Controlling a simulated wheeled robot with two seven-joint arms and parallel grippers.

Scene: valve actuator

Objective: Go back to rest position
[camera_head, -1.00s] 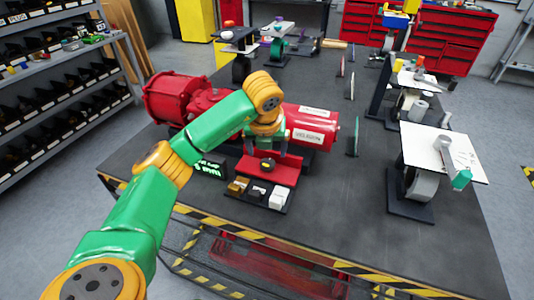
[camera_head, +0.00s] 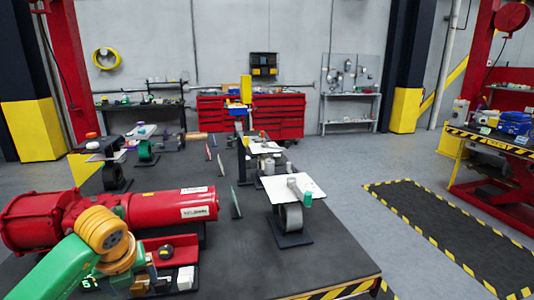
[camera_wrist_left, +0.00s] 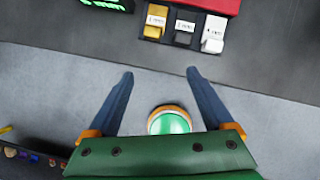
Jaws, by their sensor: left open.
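The red valve actuator (camera_head: 168,207) lies along the left of the dark workbench in the head view. My left arm comes in from the lower left, with its orange wrist (camera_head: 103,235) in front of the actuator. The left gripper's fingers are not clear in the head view. In the left wrist view the left gripper (camera_wrist_left: 159,72) is open, its two dark fingers wide apart with nothing between their tips. Beyond them are a yellow switch (camera_wrist_left: 156,22), a black switch (camera_wrist_left: 184,30) and a white switch (camera_wrist_left: 213,33), apart from the fingers. My right gripper is not in view.
The workbench (camera_head: 235,262) has bare room at its front middle. A stand with a white plate (camera_head: 285,188) is to the right. Thin upright discs stand in the middle. Red tool cabinets (camera_head: 278,115) are at the back. Floor (camera_head: 350,225) is open to the right.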

